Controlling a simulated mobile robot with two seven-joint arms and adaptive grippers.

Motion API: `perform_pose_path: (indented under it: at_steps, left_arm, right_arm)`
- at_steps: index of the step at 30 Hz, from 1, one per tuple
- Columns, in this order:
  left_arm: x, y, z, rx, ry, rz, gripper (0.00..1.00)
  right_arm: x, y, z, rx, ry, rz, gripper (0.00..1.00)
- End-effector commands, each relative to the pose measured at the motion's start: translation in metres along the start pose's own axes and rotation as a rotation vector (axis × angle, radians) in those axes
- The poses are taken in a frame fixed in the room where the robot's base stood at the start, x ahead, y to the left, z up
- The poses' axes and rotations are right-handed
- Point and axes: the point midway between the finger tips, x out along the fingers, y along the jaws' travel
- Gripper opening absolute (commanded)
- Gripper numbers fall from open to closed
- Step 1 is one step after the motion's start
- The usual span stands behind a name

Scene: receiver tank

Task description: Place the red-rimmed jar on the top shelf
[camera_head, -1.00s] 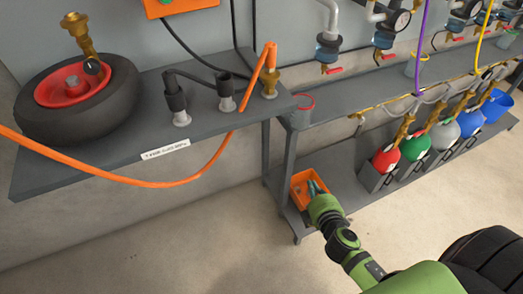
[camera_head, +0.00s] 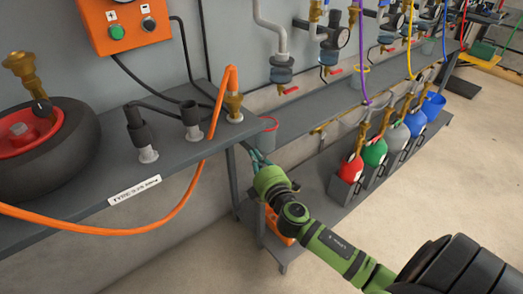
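The red-rimmed jar (camera_head: 268,134), a grey see-through cup with a red ring at its top, appears upright at the left end of the grey top shelf (camera_head: 318,110). My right gripper (camera_head: 256,156) has teal fingers on a green wrist and appears just below and in front of the jar. I cannot tell whether the fingers touch the jar or the shelf edge, and the finger gap is too small to read. My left gripper is not in view.
An orange bin (camera_head: 274,226) on the lower shelf is partly hidden by my arm. Several coloured bottles, including a red one (camera_head: 351,168), stand below. An orange hose (camera_head: 190,195) hangs at the left bench.

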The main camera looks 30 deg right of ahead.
Motion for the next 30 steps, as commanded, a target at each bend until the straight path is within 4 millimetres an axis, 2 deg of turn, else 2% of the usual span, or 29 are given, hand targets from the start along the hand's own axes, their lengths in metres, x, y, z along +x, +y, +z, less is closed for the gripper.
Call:
perform_pose_path:
  at_steps: [1, 6, 13, 22, 25, 30]
  left_arm:
    - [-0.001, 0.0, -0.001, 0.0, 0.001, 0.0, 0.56]
    - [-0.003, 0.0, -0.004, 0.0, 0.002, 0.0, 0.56]
    - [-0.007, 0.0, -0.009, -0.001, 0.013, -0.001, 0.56]
    - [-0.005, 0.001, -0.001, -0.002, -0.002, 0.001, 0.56]
    - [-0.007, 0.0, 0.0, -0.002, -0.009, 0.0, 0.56]
    - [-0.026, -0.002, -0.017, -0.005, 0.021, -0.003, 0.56]
  right_arm:
    - [0.006, -0.001, 0.01, -0.008, -0.003, 0.0, 0.0]
    - [0.019, -0.001, 0.022, -0.004, -0.002, -0.001, 0.0]
    - [0.023, -0.001, 0.027, -0.002, -0.001, -0.003, 0.0]
    - [0.026, -0.001, 0.03, -0.003, -0.002, -0.002, 0.0]
    - [0.039, -0.001, 0.043, -0.004, -0.005, 0.001, 0.0]
    - [0.073, -0.002, 0.077, -0.004, -0.006, 0.001, 0.0]
